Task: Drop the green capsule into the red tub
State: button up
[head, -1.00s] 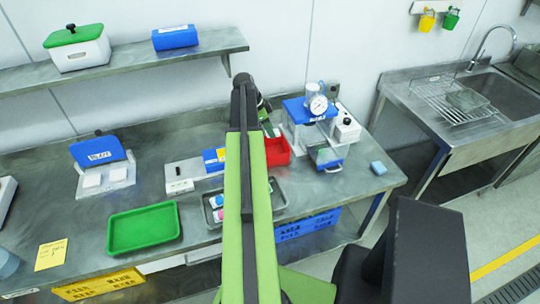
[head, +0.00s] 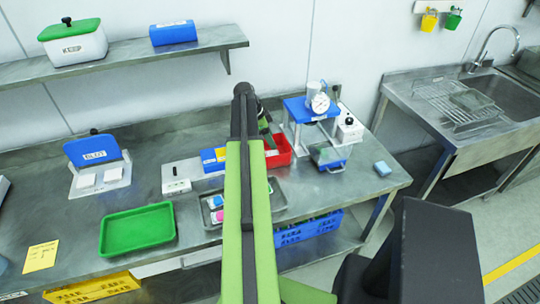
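The red tub (head: 284,154) stands on the steel bench just right of my green arm, which hides its left part. My gripper (head: 266,124) is at the far end of the arm, dark and small, over or just behind the tub's left side. Its fingers are too small and partly hidden, so I cannot tell whether they are open or shut, or whether they hold anything. A grey tray (head: 278,202) in front of the tub holds small blue and pink pieces, partly behind my arm.
A blue press with a round gauge (head: 320,103) stands right of the tub. A green tray (head: 138,230) lies at front left. A blue block (head: 382,168) sits near the bench's right end.

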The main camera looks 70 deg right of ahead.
jog(key=p+v, duration=1.6)
jog(key=v, duration=0.1)
jog(key=shift+r, duration=0.15)
